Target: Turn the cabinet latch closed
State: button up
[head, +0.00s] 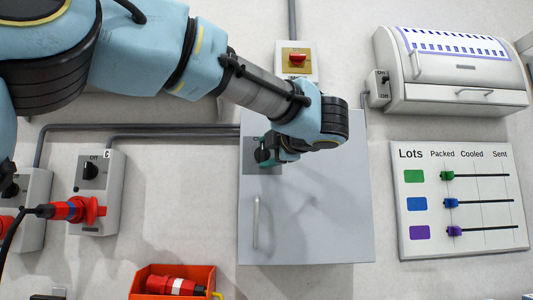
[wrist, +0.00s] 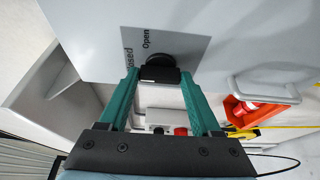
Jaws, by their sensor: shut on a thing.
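The grey cabinet (head: 330,220) hangs on the wall in the middle of the head view, its door shut or nearly so. Its black latch (wrist: 160,70) sits on a grey plate (wrist: 195,50) marked "Open" and "Closed" in the wrist view. My gripper (wrist: 160,76) has its two teal fingers on either side of the latch's black grip and is shut on it. In the head view my gripper (head: 268,160) and wrist partly hide the latch and its plate. I cannot tell exactly which mark the latch points to.
A vertical door handle (head: 256,222) is below the latch. An orange bin (head: 205,275) with a red plug is at lower left. Switch boxes (head: 97,205) are at left, a red switch (head: 297,58) above, and a slider board (head: 420,245) at right.

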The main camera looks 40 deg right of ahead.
dwell(0.3)
jog(key=o, duration=1.4)
jog(key=b+v, duration=0.2)
jog(key=v, duration=0.8)
jog(key=shift+s+a, duration=0.1)
jog(key=shift+s, duration=0.25)
jog(key=shift+s, duration=0.1)
